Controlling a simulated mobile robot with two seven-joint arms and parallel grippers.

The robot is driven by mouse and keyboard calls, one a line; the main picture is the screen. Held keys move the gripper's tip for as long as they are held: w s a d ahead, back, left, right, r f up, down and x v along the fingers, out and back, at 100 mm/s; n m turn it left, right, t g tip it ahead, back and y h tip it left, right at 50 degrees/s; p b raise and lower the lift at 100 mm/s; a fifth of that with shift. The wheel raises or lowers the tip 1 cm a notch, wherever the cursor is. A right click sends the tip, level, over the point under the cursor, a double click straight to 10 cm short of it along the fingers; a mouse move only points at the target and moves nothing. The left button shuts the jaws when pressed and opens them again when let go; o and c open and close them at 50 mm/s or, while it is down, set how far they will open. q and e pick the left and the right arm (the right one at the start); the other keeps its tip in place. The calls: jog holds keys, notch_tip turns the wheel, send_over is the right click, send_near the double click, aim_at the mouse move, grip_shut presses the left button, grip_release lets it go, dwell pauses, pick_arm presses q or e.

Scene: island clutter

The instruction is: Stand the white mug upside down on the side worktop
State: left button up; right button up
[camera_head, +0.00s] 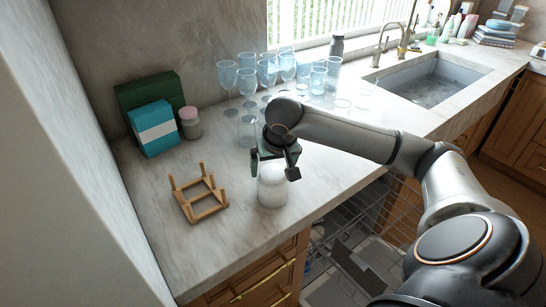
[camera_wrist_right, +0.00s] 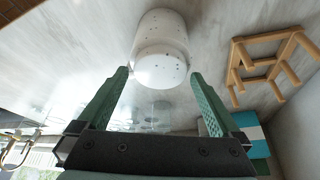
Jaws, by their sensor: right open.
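The white mug (camera_head: 272,188) stands on the pale stone worktop (camera_head: 240,225) near its front edge. A smooth, rounded closed end appears to face up; no handle shows. In the right wrist view the mug (camera_wrist_right: 160,38) is just beyond the fingertips, speckled with small dark spots or drops. My right gripper (camera_head: 273,162) is open at the top of the mug, with one finger to either side. In the wrist view the open fingers (camera_wrist_right: 158,75) show a gap between them and the mug. My left gripper is not in view.
A wooden rack (camera_head: 200,196) stands left of the mug. Teal and green boxes (camera_head: 153,129) and a pink-lidded jar (camera_head: 189,124) are behind it. Several glasses (camera_head: 267,72) crowd the back. An open dishwasher rack (camera_head: 350,228) lies below the front edge.

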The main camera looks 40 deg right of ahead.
jog(key=v, duration=1.2)
jog(key=shift+r, duration=0.25)
jog(key=shift+s, duration=0.15)
